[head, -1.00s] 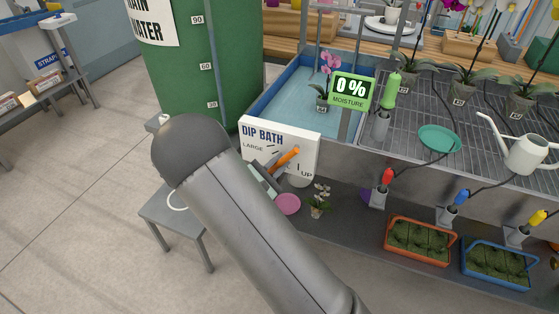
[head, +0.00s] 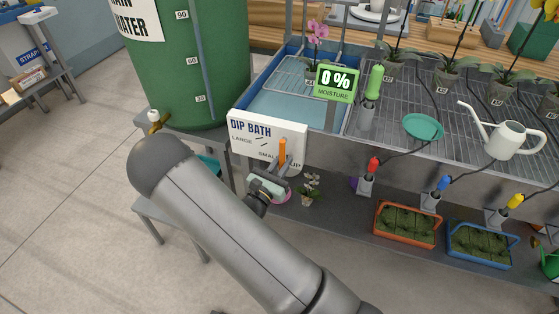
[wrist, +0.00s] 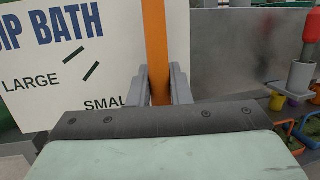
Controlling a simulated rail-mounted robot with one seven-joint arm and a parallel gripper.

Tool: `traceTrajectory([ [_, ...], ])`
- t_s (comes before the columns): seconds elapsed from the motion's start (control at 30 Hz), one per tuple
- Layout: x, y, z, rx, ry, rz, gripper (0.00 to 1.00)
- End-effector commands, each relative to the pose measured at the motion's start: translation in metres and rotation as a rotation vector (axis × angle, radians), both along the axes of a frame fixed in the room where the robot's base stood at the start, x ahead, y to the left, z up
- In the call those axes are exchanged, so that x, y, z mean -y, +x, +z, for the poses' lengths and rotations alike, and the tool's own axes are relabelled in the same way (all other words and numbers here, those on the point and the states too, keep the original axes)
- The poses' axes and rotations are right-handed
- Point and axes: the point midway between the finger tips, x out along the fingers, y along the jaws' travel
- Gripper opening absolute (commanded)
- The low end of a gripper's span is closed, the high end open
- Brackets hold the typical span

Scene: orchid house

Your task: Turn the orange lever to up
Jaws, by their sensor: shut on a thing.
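My gripper (head: 284,168) is at the panel and shut on the lower part of the lever. In the wrist view the lever (wrist: 155,45) runs upright between the two grey fingers of my gripper (wrist: 158,88). The panel (wrist: 60,60) fills the left there, and the fingers partly cover its lettering. The lever's lower end is hidden.
Behind the panel is the blue dip bath (head: 265,80) with a wire rack and a pink orchid (head: 318,32). A moisture sign (head: 336,82) reads 0 %. A green water barrel (head: 190,70) stands left. Orange (head: 407,222) and blue (head: 480,245) planters sit on the lower shelf.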

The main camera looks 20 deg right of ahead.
Motion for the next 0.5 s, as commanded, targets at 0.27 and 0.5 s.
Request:
traceTrajectory([
  [0.27, 0.0018, -0.0026, -0.0021, -0.014, -0.010, -0.005, 0.00],
  [0.5, 0.0020, -0.0026, -0.0022, -0.014, -0.010, -0.005, 0.34],
])
